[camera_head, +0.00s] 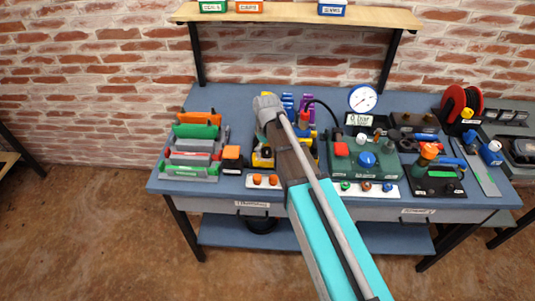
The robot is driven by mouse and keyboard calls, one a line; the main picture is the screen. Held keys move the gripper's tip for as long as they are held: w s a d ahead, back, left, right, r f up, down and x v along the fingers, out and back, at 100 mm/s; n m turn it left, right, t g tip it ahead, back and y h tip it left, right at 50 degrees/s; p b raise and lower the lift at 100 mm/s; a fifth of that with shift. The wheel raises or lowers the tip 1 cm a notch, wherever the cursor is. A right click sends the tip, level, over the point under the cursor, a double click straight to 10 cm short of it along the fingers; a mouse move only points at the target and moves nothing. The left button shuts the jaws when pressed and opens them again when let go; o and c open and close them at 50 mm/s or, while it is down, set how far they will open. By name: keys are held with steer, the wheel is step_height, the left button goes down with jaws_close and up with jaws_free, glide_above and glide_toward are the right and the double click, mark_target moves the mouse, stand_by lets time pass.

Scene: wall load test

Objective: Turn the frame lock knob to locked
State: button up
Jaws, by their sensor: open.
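I cannot tell which part is the frame lock knob, because the labels are too small to read. A blue round knob (367,160) sits on top of the green box at the bench's middle right. An orange knob (429,151) stands upright on a dark base to the right of that box. My arm reaches from the bottom right to a grey joint over the bench's middle. It covers part of the yellow device (262,157) behind it. My gripper does not show, and no contact with any knob can be seen.
The blue workbench (215,102) stands against a brick wall. A round gauge (363,98) and a red cable reel (462,101) stand at the back right. A wooden shelf (290,16) is above. The back left bench top is clear.

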steer(key=shift+f, duration=0.2)
steer(key=c, duration=1.1)
